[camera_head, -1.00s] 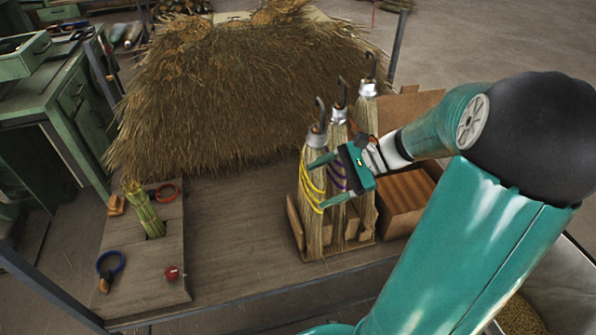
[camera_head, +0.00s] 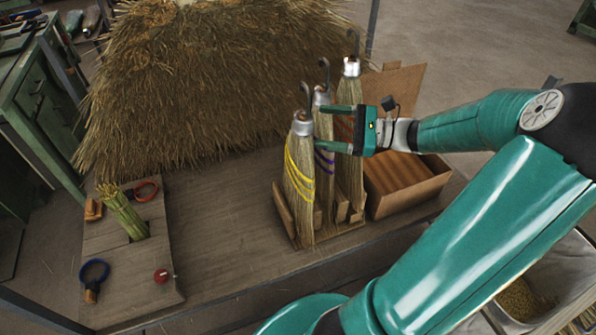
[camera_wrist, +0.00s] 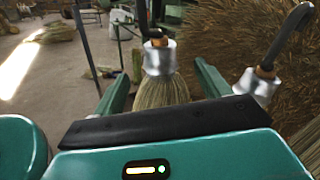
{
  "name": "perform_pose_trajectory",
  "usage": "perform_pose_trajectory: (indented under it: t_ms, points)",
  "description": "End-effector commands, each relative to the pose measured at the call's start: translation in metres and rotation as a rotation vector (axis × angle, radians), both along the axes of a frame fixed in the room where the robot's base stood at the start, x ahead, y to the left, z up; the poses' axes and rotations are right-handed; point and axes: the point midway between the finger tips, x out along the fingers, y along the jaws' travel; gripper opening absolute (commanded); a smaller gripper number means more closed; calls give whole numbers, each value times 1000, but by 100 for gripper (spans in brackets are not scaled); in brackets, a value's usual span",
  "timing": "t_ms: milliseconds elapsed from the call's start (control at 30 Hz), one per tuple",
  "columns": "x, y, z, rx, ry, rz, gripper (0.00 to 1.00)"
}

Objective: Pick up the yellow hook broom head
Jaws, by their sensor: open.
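The yellow hook broom head (camera_head: 300,178) stands upright at the near left of a row of three in a wooden holder. It has yellow bands, a silver collar and a dark hook. A purple-banded head (camera_head: 322,165) stands behind it, and a third head (camera_head: 351,165) is at the back right. My gripper (camera_head: 320,126) is open and points left, its fingers near collar height to the right of the yellow head. In the wrist view, a broom head's collar (camera_wrist: 159,58) shows between my open fingers (camera_wrist: 160,80); its bands are hidden, so I cannot tell which head.
A wooden box (camera_head: 408,185) stands right of the holder. A large straw pile (camera_head: 200,80) fills the table's back. The table middle is clear.

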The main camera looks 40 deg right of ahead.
Motion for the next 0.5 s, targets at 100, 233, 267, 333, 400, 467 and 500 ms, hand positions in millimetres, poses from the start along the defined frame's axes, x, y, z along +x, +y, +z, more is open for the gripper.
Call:
perform_pose_trajectory:
  t_ms: [100,233,267,333,400,467,500]
  points:
    - [15,16,0,1,1,3,76]
    - [24,24,0,0,0,1,76]
    - [26,25,0,0,0,1,76]
    - [30,28,-1,1,-1,3,76]
    - [37,34,-2,1,-1,4,76]
    - [44,41,-4,1,0,3,76]
    - [49,46,-5,2,-1,4,76]
